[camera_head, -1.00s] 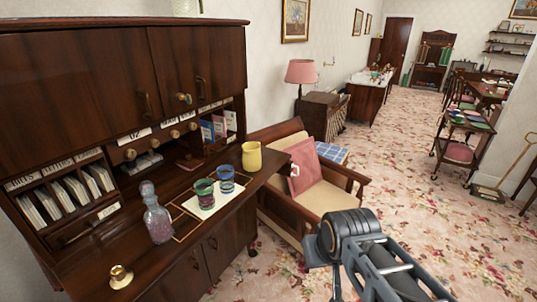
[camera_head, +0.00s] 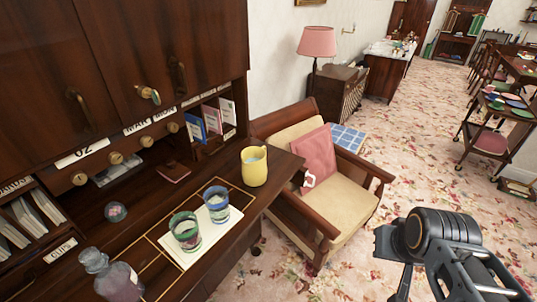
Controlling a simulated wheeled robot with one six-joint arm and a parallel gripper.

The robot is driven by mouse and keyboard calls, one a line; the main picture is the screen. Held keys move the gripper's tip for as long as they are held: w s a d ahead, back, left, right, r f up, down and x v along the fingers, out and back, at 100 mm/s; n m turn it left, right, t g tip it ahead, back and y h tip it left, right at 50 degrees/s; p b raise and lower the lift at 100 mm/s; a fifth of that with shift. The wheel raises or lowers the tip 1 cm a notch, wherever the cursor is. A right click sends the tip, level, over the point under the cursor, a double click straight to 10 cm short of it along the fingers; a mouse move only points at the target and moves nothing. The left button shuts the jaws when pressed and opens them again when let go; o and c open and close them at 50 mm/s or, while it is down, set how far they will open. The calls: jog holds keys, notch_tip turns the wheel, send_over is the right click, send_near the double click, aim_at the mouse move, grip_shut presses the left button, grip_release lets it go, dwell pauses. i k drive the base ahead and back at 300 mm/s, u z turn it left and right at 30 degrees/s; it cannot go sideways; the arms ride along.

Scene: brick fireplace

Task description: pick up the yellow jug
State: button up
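The yellow jug (camera_head: 254,167) stands upright on the wooden desk top of the bureau, near its right end. Its rim is open and pale inside. My arm shows at the lower right over the carpet, well to the right of the jug and apart from it. My gripper's fingers cannot be made out clearly; only dark arm parts show there.
Two patterned glasses, one blue (camera_head: 216,204) and one green (camera_head: 185,231), stand on a white sheet (camera_head: 170,248) left of the jug. A glass decanter (camera_head: 110,275) is nearer. A wooden armchair (camera_head: 340,195) stands right of the desk (camera_head: 225,240). Carpet between chair and arm is clear.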

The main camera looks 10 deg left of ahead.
aim_at(254, 167)
jog(key=u, duration=0.6)
jog(key=i, duration=0.9)
jog(key=u, duration=0.9)
